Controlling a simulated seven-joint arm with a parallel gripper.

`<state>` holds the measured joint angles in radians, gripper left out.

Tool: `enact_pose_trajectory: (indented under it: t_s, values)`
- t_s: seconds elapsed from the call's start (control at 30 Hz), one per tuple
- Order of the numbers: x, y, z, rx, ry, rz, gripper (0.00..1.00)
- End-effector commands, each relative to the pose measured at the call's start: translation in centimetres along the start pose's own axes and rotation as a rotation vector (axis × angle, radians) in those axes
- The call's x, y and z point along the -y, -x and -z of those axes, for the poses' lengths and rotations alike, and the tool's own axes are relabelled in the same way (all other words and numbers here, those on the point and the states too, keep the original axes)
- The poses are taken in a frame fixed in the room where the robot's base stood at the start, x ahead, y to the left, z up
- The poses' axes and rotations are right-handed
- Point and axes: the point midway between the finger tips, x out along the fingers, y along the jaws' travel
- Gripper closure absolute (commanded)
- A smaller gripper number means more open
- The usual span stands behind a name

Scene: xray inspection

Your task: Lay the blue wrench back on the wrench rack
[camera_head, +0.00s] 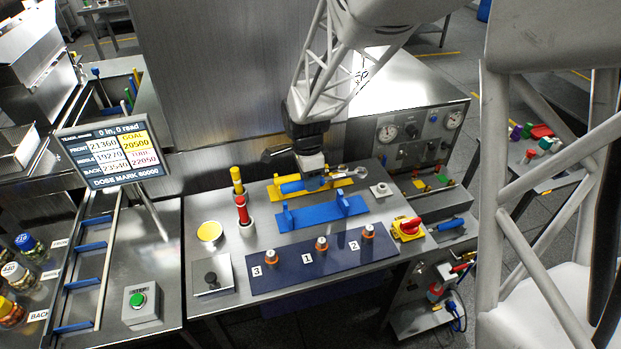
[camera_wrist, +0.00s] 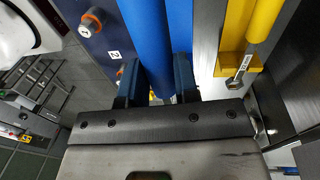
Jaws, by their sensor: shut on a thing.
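My gripper (camera_head: 314,181) is shut on the blue handle of the blue wrench (camera_head: 292,187), which looks level above the table. In the wrist view, the blue handle (camera_wrist: 150,35) lies between my two fingers (camera_wrist: 157,80). A yellow rack (camera_head: 331,187) lies under or just behind the wrench. A blue rack (camera_head: 322,212) with raised end posts stands in front of it, parallel. A silver wrench end (camera_head: 346,171) shows right of my gripper; I cannot tell for certain which tool it belongs to. The wrist view shows the gap between handle and racks poorly.
Red (camera_head: 242,211) and yellow (camera_head: 236,178) upright cylinders stand left of the racks. A red switch (camera_head: 407,228) is at the right edge. A gauge cabinet (camera_head: 416,128) stands behind right.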

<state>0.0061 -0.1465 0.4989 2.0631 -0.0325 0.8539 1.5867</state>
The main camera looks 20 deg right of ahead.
Motion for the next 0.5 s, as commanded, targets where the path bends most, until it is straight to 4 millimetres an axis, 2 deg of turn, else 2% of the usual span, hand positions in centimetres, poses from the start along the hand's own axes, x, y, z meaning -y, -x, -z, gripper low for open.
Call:
enact_pose_trajectory:
  t_s: [0.27,0.5]
  values:
    - [0.1,-1.0,0.0,0.0,0.0,0.0,1.0]
    - [0.3,-2.8,-0.1,0.0,0.0,-0.001,1.0]
